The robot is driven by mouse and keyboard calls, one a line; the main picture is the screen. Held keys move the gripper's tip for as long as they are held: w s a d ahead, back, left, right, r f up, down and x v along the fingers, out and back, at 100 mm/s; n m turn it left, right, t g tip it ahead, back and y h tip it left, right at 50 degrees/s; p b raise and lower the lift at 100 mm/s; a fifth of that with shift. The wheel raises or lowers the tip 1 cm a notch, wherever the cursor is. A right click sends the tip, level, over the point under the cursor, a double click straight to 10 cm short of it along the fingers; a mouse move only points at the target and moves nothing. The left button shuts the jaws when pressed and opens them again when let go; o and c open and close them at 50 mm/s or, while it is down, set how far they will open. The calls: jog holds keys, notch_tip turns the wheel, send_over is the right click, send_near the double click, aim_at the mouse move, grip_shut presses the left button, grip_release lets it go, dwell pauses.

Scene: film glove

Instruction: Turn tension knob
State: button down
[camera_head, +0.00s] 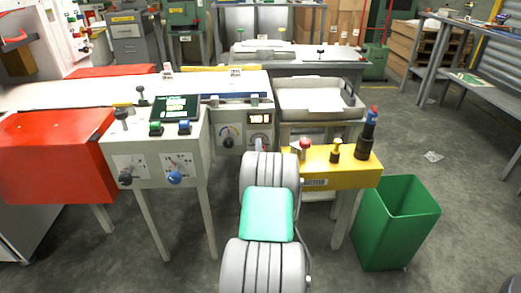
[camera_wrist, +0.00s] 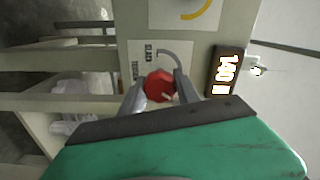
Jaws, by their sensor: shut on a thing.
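A red knob (camera_wrist: 158,86) is on a light machine panel in the wrist view, beside a label with a grey arc scale (camera_wrist: 172,55) and small lettering that includes a word like "SLACK". My gripper (camera_wrist: 161,82) has one finger on each side of the knob and is shut on it. In the head view my arm reaches up to the right part of the grey machine panel (camera_head: 229,118). My arm hides the fingers and most of this knob there.
A lit number display (camera_wrist: 225,72) is close beside the knob; it also shows in the head view (camera_head: 259,118). A dark knob with a coloured dial (camera_head: 228,142) is left of my arm. A yellow box (camera_head: 355,171) with push buttons and a green bin (camera_head: 396,225) stand at right.

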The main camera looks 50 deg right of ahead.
jog(key=c, duration=0.9)
grip_release()
jog(key=p+v, duration=0.1)
jog(key=v, duration=0.7)
jog(key=shift+p, duration=0.3)
